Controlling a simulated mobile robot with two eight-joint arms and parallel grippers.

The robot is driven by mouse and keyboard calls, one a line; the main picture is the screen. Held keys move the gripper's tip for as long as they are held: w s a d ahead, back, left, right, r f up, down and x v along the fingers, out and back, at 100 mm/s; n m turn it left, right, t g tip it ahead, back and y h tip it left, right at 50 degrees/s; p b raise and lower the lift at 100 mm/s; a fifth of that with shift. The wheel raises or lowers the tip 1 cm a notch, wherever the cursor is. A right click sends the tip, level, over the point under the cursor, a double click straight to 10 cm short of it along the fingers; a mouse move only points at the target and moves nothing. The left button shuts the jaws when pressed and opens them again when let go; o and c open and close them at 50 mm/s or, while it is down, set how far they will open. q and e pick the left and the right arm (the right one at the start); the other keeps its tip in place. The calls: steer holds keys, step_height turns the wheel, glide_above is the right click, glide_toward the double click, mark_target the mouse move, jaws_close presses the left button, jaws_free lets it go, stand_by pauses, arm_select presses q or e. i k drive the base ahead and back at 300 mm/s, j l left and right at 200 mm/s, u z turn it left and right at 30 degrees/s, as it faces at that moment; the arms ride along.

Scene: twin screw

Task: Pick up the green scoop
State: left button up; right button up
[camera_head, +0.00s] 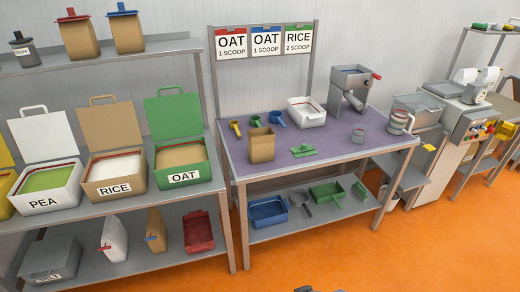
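A small green piece with a raised handle (303,150) lies on the purple table top (340,141), right of an open brown bag (262,145). It is too small to tell whether it is a scoop lying face down. Neither of my grippers can be made out; only small dark parts show at the bottom edge.
A white bin (306,112) and a grey hopper machine (352,82) stand at the table's back. Blue (268,211) and green (327,193) trays sit on its lower shelf. Open PEA, RICE and OAT (183,178) bins fill the left shelf. The orange floor (400,255) in front is clear.

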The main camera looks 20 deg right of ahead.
mark_target(258, 126)
steer(key=i+l+u, duration=0.1)
steer(key=u, duration=0.35)
steer(key=i+l+u, duration=0.2)
steer(key=l+u, duration=0.2)
steer(key=l, duration=0.2)
steer(key=i+l+u, duration=0.2)
steer(key=l, duration=0.2)
steer(key=i+l, duration=0.1)
steer(key=l, duration=0.4)
steer(key=i+l, duration=0.15)
steer(key=l, duration=0.35)
steer(key=i+l+u, duration=0.1)
steer(key=l, duration=0.35)
steer(key=i+l, duration=0.15)
steer(key=l, duration=0.35)
steer(key=i+l+u, duration=0.1)
steer(key=l, duration=0.4)
